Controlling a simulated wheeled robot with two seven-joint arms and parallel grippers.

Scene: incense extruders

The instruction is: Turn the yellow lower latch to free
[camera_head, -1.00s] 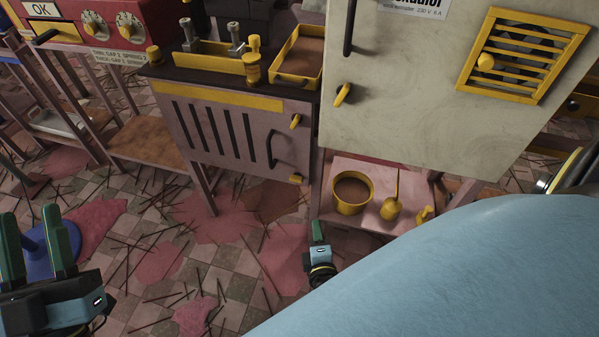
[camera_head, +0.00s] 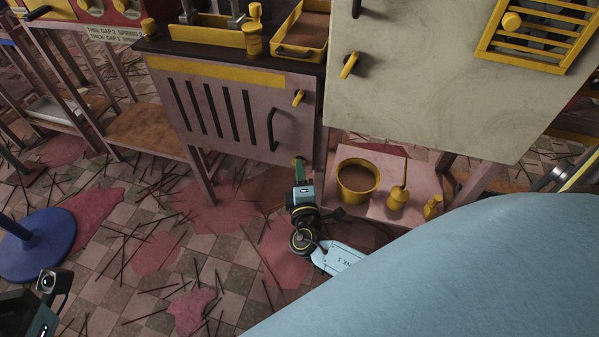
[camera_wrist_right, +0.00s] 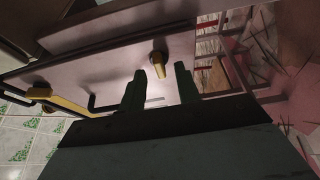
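The pale pink cabinet door (camera_head: 205,125) has a yellow upper latch (camera_head: 299,98) and a black handle (camera_head: 274,130). My right gripper (camera_head: 300,163) is at the door's lower right corner and hides the lower latch in the head view. In the right wrist view, a yellow latch (camera_wrist_right: 158,65) shows just beyond and between the two green fingers of my right gripper (camera_wrist_right: 160,72). The fingers are apart; no contact can be made out. Part of my left gripper's body (camera_head: 40,305) shows at the bottom left; its fingers are out of the picture.
To the right stand a large pale cabinet (camera_head: 430,90) with its own yellow latch (camera_head: 349,65), and a low pink shelf (camera_head: 380,210) with a yellow pot (camera_head: 357,182). A blue round base (camera_head: 40,245) stands at the left. Sticks litter the tiled floor (camera_head: 225,250).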

